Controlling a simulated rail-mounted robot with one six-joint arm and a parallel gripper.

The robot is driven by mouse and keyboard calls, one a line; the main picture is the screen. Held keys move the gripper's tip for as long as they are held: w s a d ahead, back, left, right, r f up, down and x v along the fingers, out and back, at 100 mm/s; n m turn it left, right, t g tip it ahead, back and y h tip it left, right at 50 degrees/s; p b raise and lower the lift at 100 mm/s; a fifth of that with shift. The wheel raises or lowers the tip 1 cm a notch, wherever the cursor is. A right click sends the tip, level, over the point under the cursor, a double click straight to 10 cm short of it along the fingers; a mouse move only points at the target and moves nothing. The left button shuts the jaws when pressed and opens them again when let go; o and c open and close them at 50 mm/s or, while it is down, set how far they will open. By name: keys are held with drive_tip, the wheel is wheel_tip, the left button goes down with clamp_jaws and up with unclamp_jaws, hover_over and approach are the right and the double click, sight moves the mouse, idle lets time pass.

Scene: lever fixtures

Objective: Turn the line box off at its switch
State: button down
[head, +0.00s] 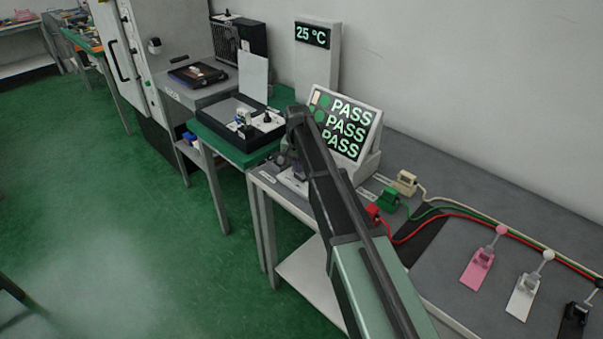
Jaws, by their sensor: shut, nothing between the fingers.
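No thing in the head view is clearly labelled as the line box. A small pale fixture (291,183) sits on the grey bench left of my arm, in front of the tester with a slanted screen (341,122) reading PASS on three lines. My arm partly covers this fixture, and I cannot make out its switch. My gripper (286,161) is at the far end of my arm, small, dark and mostly hidden behind the arm link. It is shut and empty, close to the pale fixture; I cannot tell whether they touch.
Red (374,213), green (387,199) and cream (405,182) plugs with cables lie right of my arm. Pink (477,268), white (522,297) and black (574,322) lever fixtures stand farther right. A green-topped table (225,148) with a black device is at left. Green floor is open.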

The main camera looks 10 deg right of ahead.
drive_tip(key=shift+f, duration=0.2)
drive_tip(key=shift+r, duration=0.15)
wheel_tip(320, 180, up, 7)
drive_tip(key=p, duration=0.7)
drive_tip(key=s+n, duration=0.5)
drive_tip(key=s, duration=2.6)
drive_tip(key=shift+s, duration=0.25)
